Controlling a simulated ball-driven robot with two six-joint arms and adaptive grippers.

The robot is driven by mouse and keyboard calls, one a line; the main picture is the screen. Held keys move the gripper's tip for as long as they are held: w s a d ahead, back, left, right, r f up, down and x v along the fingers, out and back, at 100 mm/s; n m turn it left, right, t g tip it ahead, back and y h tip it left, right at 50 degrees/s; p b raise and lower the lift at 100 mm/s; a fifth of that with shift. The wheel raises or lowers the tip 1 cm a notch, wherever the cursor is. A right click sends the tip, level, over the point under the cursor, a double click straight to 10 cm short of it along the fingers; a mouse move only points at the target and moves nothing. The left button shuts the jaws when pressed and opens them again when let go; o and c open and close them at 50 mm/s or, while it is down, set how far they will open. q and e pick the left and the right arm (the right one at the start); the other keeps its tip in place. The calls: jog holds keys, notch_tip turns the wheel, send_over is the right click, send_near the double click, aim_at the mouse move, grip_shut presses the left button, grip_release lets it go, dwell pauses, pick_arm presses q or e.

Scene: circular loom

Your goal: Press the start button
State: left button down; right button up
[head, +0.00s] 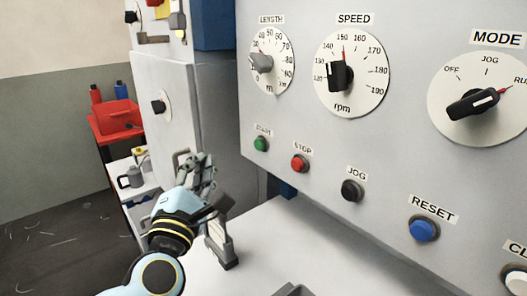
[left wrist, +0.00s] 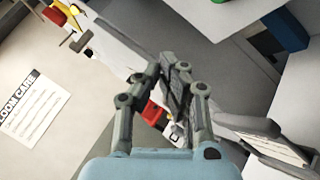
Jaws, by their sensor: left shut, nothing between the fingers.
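The green start button (head: 261,143) sits at the lower left of the grey control panel (head: 300,125), under a small START label. Nothing covers it in the head view. My left gripper (head: 204,160) is shut and empty, to the left of the button and a little lower in the picture, apart from it. In the left wrist view its fingers (left wrist: 172,70) come together at the tips. The start button cannot be made out in the left wrist view. My right gripper is not in view.
To the right of the start button are the red STOP button (head: 300,163), black JOG button (head: 352,190) and blue RESET button (head: 424,229). Above are the LENGTH (head: 283,48), SPEED (head: 374,92) and MODE (head: 462,70) dials. A red bin (head: 118,122) stands at left.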

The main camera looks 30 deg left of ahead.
aim_at(259, 145)
pick_arm(q)
jog(key=w+d+b, duration=0.1)
jog(key=w+d, duration=0.2)
jog(key=w, duration=0.5)
jog(key=shift+d+f, duration=0.2)
jog(key=shift+f, duration=0.05)
dwell(0.4)
dwell(1.4)
jog(key=shift+w+d, duration=0.2)
jog(key=shift+w, duration=0.15)
jog(key=shift+w+d, duration=0.15)
jog(key=shift+w, duration=0.25)
dwell(0.6)
jog(key=shift+s, duration=0.2)
jog(key=shift+s+a, duration=0.35)
jog(key=shift+s, duration=0.3)
